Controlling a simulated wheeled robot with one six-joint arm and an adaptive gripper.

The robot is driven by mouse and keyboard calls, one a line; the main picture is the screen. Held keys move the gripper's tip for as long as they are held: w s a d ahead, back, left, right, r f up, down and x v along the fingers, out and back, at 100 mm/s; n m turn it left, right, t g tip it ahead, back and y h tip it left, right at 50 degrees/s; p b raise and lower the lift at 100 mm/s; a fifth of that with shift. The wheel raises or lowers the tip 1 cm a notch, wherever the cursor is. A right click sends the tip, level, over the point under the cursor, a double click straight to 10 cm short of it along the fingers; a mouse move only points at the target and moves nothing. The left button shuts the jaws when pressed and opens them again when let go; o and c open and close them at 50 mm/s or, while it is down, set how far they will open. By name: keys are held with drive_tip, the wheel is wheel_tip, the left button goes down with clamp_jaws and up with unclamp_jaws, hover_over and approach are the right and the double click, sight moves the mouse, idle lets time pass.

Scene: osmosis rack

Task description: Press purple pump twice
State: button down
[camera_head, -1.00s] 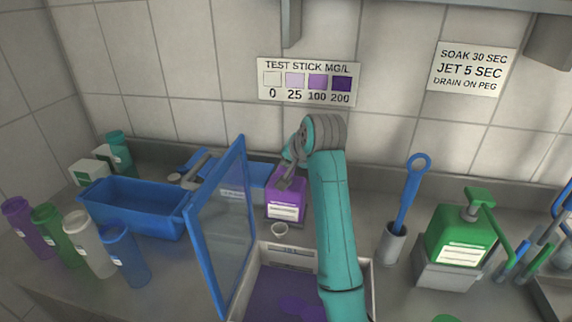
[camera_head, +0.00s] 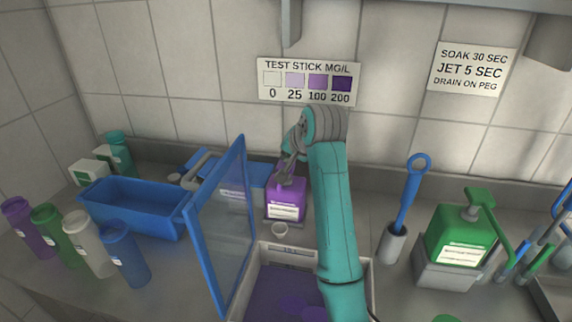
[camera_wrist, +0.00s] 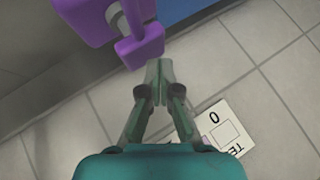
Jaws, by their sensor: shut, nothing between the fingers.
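The purple pump bottle (camera_head: 287,208) with a white label stands upright at the back of the counter, behind a white-walled basin. My gripper (camera_head: 285,178) is over the top of the bottle and partly hides its pump. In the wrist view the purple pump head (camera_wrist: 140,46) and part of the bottle (camera_wrist: 84,16) show at the upper left. My gripper (camera_wrist: 159,68) has its fingertips together and empty, right beside the pump head in that view. I cannot tell whether they touch it.
A blue-framed clear panel (camera_head: 222,235) stands just left of the bottle. The basin (camera_head: 367,283) holds purple liquid. A blue tub (camera_head: 132,210) is left; a green pump bottle (camera_head: 457,237) is right.

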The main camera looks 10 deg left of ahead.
drive_tip(key=shift+r, duration=0.3)
drive_tip(key=shift+r, duration=0.1)
drive_tip(key=shift+r, duration=2.45)
drive_tip(key=shift+s, duration=0.1)
